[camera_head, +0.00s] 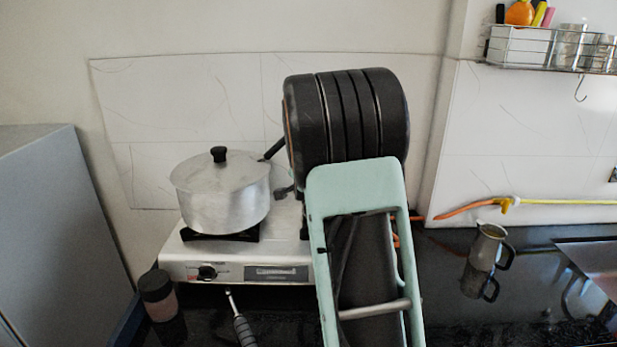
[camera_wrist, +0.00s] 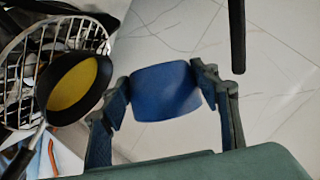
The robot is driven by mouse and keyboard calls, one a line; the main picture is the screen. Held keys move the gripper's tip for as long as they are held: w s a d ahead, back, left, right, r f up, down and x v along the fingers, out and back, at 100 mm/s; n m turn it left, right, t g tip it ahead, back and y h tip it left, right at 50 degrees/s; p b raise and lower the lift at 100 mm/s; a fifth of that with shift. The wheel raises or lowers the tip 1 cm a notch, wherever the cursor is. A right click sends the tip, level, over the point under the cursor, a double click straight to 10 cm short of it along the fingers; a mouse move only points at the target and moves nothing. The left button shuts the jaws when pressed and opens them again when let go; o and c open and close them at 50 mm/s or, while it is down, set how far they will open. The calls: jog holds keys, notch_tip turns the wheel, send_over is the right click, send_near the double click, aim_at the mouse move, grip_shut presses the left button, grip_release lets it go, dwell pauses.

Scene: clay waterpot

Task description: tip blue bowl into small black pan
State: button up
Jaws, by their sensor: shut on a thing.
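The blue bowl (camera_wrist: 165,92) shows in the wrist view between the fingers of my gripper (camera_wrist: 165,98), which is shut on it. I see a smooth blue side of the bowl; its inside and contents do not show. A small black pan (camera_wrist: 104,70) with a yellow inside lies to the left of the bowl in the wrist view, apart from it. In the head view my own arm hides the gripper, the bowl and most likely the pan.
A lidded silver pot (camera_head: 222,192) stands on the left of the white stove (camera_head: 190,268). A metal jug (camera_head: 483,258) stands on the dark counter to the right. A dark-lidded jar (camera_head: 157,290) is at front left. A wire basket (camera_wrist: 22,50) shows in the wrist view.

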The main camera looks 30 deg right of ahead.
jog(key=shift+f+m+b, duration=0.3)
jog(key=shift+b, duration=0.2)
jog(key=shift+r, duration=0.1)
jog(key=shift+m+t+y+b, duration=0.4)
jog(key=shift+b, duration=0.65)
jog(key=shift+s+m+b, duration=0.1)
jog(key=shift+m+b, duration=0.4)
jog(key=shift+b, duration=0.5)
jog(key=shift+s+d+m+t+b, duration=0.1)
jog(key=shift+m+t+b, duration=0.2)
jog(key=shift+b, duration=0.05)
jog(key=shift+y, duration=0.3)
jog(key=shift+s+d+r+m+t, duration=0.1)
jog(key=shift+d+r+m+t, duration=0.1)
jog(key=shift+m+t, duration=0.35)
dwell(0.3)
